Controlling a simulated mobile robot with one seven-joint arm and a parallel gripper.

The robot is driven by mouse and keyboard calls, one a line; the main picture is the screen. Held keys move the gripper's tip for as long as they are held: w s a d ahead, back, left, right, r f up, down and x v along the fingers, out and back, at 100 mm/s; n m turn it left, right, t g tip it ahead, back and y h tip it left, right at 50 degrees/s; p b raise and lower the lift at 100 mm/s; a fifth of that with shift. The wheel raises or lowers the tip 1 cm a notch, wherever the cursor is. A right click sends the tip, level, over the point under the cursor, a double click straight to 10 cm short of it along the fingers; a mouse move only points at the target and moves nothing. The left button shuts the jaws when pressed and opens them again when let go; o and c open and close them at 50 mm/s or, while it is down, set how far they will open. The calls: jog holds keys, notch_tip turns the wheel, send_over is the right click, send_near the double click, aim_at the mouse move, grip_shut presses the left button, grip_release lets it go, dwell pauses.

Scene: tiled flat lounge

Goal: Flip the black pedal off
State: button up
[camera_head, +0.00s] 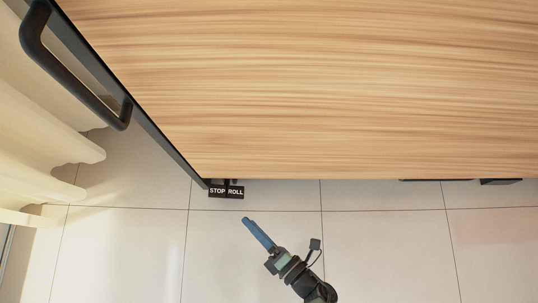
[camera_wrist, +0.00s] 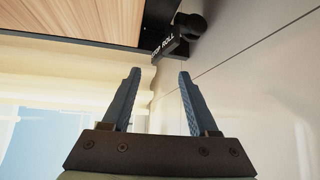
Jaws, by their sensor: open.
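The black pedal (camera_head: 226,191) with white lettering "STOP" and "ROLL" sits low at the near left corner of a wooden-topped table or cart. In the wrist view the pedal (camera_wrist: 168,48) shows beyond and above the fingertips, close to a dark round caster. My gripper (camera_head: 246,221) is a short way below and right of the pedal in the head view, its blue fingers pointing up and left toward it. In the wrist view my gripper (camera_wrist: 160,72) has its two fingers apart with nothing between them. The fingers appear clear of the pedal.
The wooden top (camera_head: 320,90) overhangs the upper part of the head view, with a black handle (camera_head: 72,75) at its left end. A cream curtain (camera_head: 40,130) hangs at the left. Dark parts (camera_head: 500,181) show under the right edge. The tiled floor (camera_head: 400,250) is clear.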

jog(key=shift+s+d+r+m+h+p, duration=0.15)
jog(key=shift+s+d+r+m+p, duration=0.25)
jog(key=shift+d+r+m, duration=0.15)
jog(key=shift+s+d+r+m+h+p, duration=0.1)
jog(key=shift+s+d+r+m+p, duration=0.3)
jog(key=shift+d, duration=0.3)
jog(key=shift+s+d+r+m+h+p, duration=0.2)
jog(key=shift+d+r+m+p, duration=0.15)
jog(key=shift+d+r+p, duration=0.2)
